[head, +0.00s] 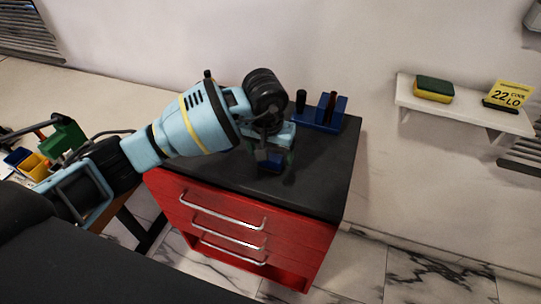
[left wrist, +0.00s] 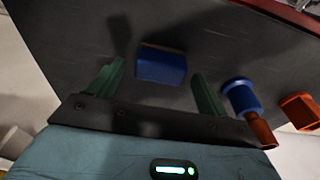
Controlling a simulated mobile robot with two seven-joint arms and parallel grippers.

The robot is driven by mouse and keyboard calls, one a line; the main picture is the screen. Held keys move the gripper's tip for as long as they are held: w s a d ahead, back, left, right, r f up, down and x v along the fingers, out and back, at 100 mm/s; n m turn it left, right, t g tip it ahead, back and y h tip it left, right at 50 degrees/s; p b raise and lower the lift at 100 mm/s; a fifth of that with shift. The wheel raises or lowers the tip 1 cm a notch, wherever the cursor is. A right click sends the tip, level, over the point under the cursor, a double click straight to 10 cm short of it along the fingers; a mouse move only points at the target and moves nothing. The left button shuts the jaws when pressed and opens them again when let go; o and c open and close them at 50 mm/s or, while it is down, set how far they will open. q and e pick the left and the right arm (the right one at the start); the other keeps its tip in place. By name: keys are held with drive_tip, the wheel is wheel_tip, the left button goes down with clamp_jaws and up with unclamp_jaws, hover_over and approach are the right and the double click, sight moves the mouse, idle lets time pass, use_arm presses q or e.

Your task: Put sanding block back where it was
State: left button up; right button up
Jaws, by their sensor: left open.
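A small blue block (left wrist: 162,66) lies on the black top of the red cabinet, between and beyond the fingertips of my left gripper in the left wrist view. It may be the sanding block; I cannot tell for sure. My left gripper (head: 275,162) is open and empty, pointing down low over the cabinet top. In the head view the gripper largely hides the block. A yellow block with a dark green top (head: 433,89) rests on the white wall shelf. My right gripper is not in view.
A blue holder (head: 320,115) with upright dark and brown pieces stands at the back of the cabinet top (head: 330,160). The white shelf (head: 465,112) carries a yellow sign (head: 510,94). The red cabinet (head: 250,240) has silver handles. The cabinet top's front right is clear.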

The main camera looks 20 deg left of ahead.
use_arm(q)
wheel_tip(320, 180, up, 10)
drive_tip(key=s, duration=0.1)
drive_tip(key=shift+s, duration=0.3)
